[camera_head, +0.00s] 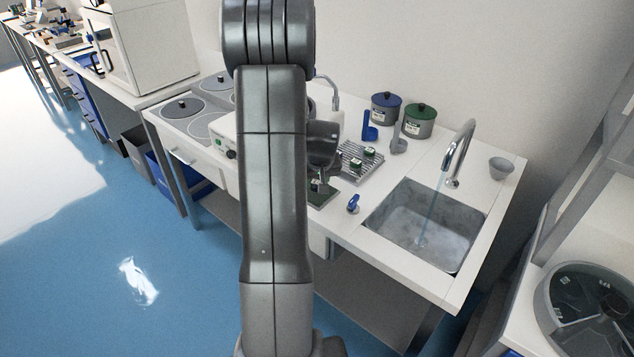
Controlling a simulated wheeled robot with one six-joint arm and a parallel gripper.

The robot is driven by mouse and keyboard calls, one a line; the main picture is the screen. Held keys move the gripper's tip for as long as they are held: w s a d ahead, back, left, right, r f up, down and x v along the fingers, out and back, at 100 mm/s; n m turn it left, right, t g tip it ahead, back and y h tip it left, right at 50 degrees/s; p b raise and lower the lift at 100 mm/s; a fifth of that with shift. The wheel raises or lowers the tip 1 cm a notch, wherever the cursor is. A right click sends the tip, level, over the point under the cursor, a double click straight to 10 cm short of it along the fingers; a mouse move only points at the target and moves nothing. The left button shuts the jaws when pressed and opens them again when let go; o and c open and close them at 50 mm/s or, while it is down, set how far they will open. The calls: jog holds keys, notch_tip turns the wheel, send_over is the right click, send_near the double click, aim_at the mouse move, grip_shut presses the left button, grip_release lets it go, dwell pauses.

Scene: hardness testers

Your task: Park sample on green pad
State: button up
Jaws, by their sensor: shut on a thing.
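My gripper (317,181) is partly hidden behind my own arm, which fills the middle of the head view. It points down over the green pad (327,199) and is shut on a small dark sample (316,187). The sample is at or just above the pad; I cannot tell whether it touches. The pad lies on the white counter, its left part hidden by my arm. More small dark-green samples (369,153) stand on a metal rack (350,149) behind and right of the pad.
A sink (425,225) with running water is at the right. Blue-lidded (386,107) and green-lidded (420,120) pots stand at the back. A white device (224,134) is left of my arm. Blue floor is open at left.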

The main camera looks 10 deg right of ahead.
jog(key=shift+f, duration=0.4)
jog(key=shift+f, duration=0.1)
jog(key=o, duration=1.2)
jog(key=v, duration=1.2)
